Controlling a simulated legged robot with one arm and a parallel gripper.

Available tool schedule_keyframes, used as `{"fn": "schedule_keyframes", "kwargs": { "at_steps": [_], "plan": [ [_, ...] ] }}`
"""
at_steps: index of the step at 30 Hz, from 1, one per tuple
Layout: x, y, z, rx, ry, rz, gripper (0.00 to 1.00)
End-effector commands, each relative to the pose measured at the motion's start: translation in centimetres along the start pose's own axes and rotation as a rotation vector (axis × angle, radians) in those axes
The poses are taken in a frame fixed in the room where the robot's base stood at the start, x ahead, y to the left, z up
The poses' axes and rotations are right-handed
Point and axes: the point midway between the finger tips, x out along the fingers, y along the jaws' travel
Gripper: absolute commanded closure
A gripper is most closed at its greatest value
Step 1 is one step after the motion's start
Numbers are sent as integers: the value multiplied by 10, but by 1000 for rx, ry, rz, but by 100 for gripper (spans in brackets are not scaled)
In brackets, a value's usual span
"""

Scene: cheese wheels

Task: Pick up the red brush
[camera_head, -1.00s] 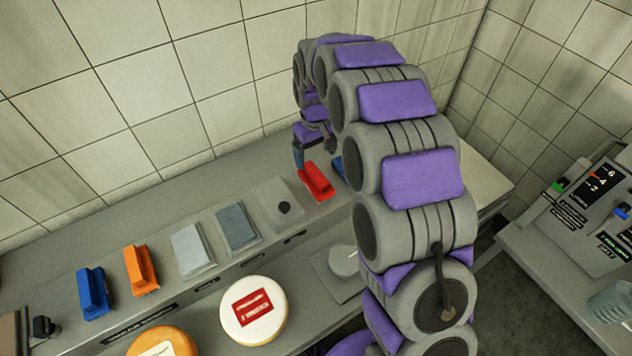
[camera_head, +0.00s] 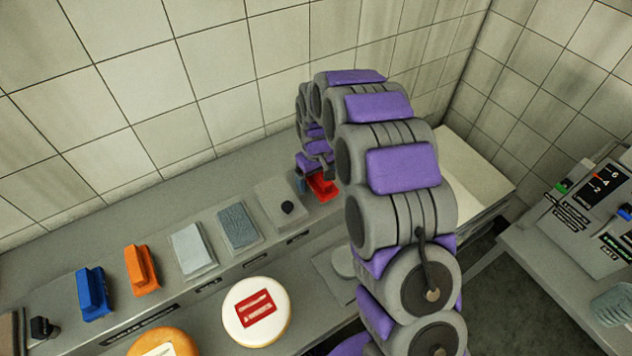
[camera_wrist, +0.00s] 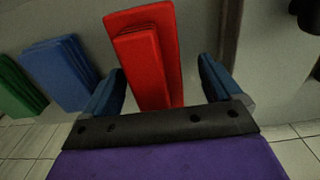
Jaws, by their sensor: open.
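The red brush (camera_head: 322,188) lies on the shelf ledge along the tiled wall, partly hidden by my arm. In the wrist view the red brush (camera_wrist: 148,58) stretches away from between my two blue fingers. My gripper (camera_head: 312,182) is low over the brush in the head view. In the wrist view my gripper (camera_wrist: 160,90) is open, with one finger on each side of the brush's near end. A gap shows on both sides, wider on the right.
A blue block (camera_wrist: 62,72) and a green block (camera_wrist: 18,88) lie left of the brush in the wrist view. The ledge also holds a grey pad (camera_head: 238,226), an orange brush (camera_head: 140,270) and a blue brush (camera_head: 93,293). A white cheese wheel (camera_head: 257,338) sits lower.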

Motion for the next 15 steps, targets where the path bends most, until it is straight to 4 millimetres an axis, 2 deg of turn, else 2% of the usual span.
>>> {"fn": "schedule_keyframes", "kwargs": {
  "at_steps": [4, 15],
  "plan": [
    [-1, 3, 2, 1, 2, -3, 10],
    [0, 0, 0, 0, -1, 0, 46]
  ]
}}
